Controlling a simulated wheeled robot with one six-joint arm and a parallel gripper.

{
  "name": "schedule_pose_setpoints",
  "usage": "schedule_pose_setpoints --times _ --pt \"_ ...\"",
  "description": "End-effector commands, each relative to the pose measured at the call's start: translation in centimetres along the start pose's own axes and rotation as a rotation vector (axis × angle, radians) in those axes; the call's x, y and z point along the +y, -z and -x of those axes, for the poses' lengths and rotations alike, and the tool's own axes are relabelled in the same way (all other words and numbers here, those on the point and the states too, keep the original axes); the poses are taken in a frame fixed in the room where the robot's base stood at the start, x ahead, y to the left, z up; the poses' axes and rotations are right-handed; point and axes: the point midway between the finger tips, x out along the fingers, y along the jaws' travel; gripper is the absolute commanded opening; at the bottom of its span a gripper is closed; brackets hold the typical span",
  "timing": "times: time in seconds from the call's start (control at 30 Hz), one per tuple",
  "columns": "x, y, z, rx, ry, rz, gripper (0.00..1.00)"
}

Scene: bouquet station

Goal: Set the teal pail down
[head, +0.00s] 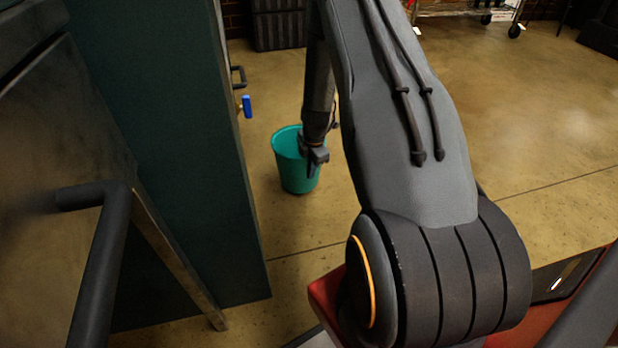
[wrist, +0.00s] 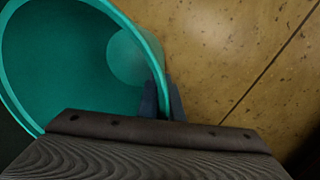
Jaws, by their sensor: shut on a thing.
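The teal pail (head: 292,170) is upright beside the dark green cabinet side, low over or on the floor. I cannot tell whether its base touches the floor. My gripper (head: 314,168) is at the pail's right rim and is shut on it. In the wrist view the pail (wrist: 60,70) fills the left side and looks empty inside. There my gripper's fingers (wrist: 165,100) pinch the rim, one on the inside and one on the outside.
The dark green cabinet panel (head: 185,150) stands close on the left, with a blue-handled tap (head: 246,106) on its side. A dark bin (head: 278,28) stands at the back. The concrete floor (head: 540,120) is open to the right.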

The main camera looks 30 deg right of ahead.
Motion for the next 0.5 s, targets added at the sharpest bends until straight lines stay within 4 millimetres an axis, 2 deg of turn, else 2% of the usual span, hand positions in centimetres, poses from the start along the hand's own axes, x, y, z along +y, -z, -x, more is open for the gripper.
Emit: schedule_pose_setpoints --times 0.03,0.13,0.5 --pt "-0.1 0.0 -1.3 0.0 0.0 0.0 0.0" --pt "-0.2 0.1 -2.3 -0.001 -0.001 0.001 0.0" --pt "-0.2 0.1 -2.5 0.0 -0.001 0.002 0.0"
